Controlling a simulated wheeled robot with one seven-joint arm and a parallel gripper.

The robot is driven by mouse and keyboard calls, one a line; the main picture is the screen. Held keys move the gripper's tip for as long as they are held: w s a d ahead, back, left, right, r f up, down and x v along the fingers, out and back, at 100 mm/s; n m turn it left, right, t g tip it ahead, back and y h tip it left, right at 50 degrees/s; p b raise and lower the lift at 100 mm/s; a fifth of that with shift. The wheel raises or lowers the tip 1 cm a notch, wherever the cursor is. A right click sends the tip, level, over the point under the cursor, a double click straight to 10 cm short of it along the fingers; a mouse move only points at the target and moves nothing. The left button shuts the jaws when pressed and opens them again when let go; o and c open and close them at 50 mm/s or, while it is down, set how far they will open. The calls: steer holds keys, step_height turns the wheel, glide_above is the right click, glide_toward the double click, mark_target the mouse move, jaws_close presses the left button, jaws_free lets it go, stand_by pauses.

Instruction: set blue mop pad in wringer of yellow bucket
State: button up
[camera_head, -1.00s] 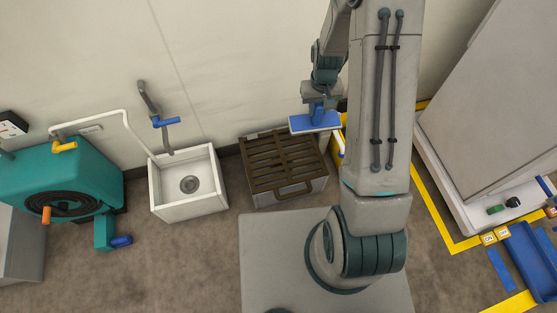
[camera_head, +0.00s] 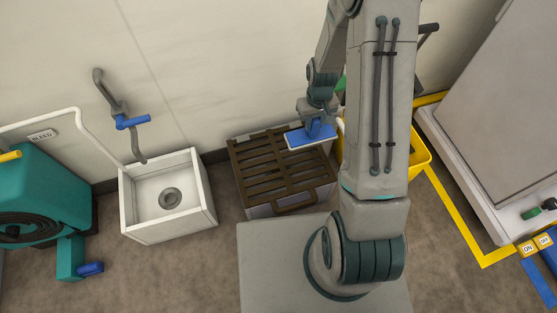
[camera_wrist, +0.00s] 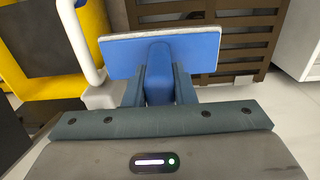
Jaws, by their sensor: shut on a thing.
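The blue mop pad (camera_head: 311,136) is a flat blue block with a pale edge layer. My gripper (camera_wrist: 160,88) is shut on its blue handle in the wrist view, and the pad (camera_wrist: 200,50) spans across just beyond the fingers. In the head view my gripper (camera_head: 318,122) holds the pad above the right part of the brown slatted grate. The yellow bucket (camera_head: 419,158) stands right of the pad, mostly hidden behind my arm. In the wrist view the bucket (camera_wrist: 55,88) is at left, with a white bar handle (camera_wrist: 82,45) close to the pad's left end. The wringer cannot be made out clearly.
The brown slatted grate (camera_head: 262,173) tops a pale box below the pad. A white sink (camera_head: 203,210) with a blue-handled tap stands left of it. A teal machine (camera_head: 60,190) is at far left. A grey cabinet (camera_head: 500,110) stands right, beyond yellow floor tape (camera_head: 462,225).

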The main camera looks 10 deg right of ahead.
steer(key=shift+s+a+f+b, duration=0.45)
steer(key=shift+a+f+b, duration=0.65)
steer(key=shift+a+f, duration=0.75)
steer(key=shift+s+a+f+b, duration=0.4)
steer(key=shift+a+f+b, duration=0.7)
steer(key=shift+a+f, duration=0.7)
steer(key=shift+s+a+f+b, duration=0.45)
steer(key=shift+a+f+b, duration=0.65)
steer(key=shift+a+f, duration=0.7)
steer(key=shift+a, duration=0.1)
steer(key=shift+f, duration=0.15)
steer(key=o, duration=1)
steer(key=shift+c, duration=0.2)
